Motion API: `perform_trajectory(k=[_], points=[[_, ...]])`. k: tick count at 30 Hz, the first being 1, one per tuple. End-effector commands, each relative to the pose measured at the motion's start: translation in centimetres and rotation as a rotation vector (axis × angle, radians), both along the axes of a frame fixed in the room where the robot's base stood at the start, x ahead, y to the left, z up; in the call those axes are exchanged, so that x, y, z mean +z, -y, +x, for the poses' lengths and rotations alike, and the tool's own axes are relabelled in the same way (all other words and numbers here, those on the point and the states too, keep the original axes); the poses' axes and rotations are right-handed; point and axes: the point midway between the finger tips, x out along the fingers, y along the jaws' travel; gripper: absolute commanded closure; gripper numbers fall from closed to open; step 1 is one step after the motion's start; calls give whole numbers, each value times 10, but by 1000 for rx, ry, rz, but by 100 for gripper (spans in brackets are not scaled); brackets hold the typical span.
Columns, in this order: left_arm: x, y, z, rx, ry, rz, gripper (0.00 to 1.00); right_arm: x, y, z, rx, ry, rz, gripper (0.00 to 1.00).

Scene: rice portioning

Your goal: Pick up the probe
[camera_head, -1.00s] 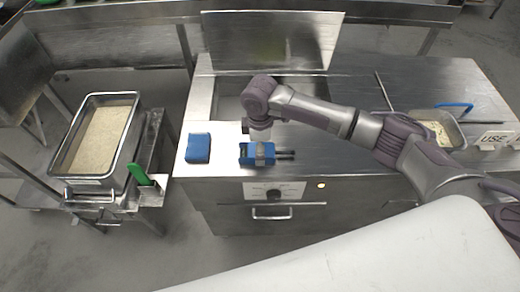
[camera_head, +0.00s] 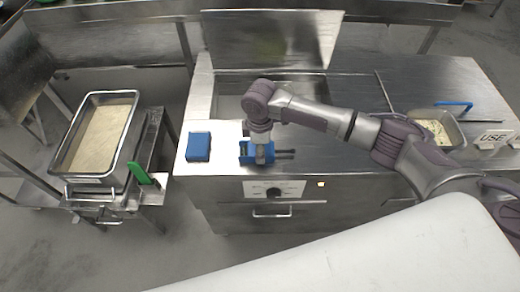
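My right arm comes in from the right, and its gripper (camera_head: 263,156) points down at a blue holder (camera_head: 244,153) near the counter's front edge. Two dark, thin rods (camera_head: 284,154) stick out to the right of the holder. They may be the probe or part of it, but they are too small to tell. The gripper covers the middle of the holder. I cannot tell whether its fingers are open or shut, or touching anything. My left gripper is not in view.
A blue box (camera_head: 198,147) sits on the counter left of the holder. A smaller pan (camera_head: 459,136) is at right. The steel counter (camera_head: 335,158) is clear right of the rods.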

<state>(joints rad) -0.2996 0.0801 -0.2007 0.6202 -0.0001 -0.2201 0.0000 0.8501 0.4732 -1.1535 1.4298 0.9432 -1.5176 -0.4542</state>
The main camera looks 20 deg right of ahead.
Motion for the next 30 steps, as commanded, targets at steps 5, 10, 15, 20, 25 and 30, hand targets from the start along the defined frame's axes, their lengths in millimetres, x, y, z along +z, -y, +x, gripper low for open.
perform_trajectory(k=[5, 10, 15, 20, 25, 30], points=[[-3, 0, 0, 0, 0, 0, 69, 8, 0, 1, 0, 3, 2, 77], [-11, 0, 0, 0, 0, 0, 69, 30, -1, 2, 0, 5, 3, 77], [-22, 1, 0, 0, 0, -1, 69, 54, 29, 0, -5, 3, -2, 77], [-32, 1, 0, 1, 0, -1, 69, 76, 65, -1, -5, 4, -1, 77], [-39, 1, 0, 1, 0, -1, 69, 95, 96, -3, -4, 2, -1, 77], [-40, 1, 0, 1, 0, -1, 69, 108, 112, -4, -2, 1, 1, 77]])
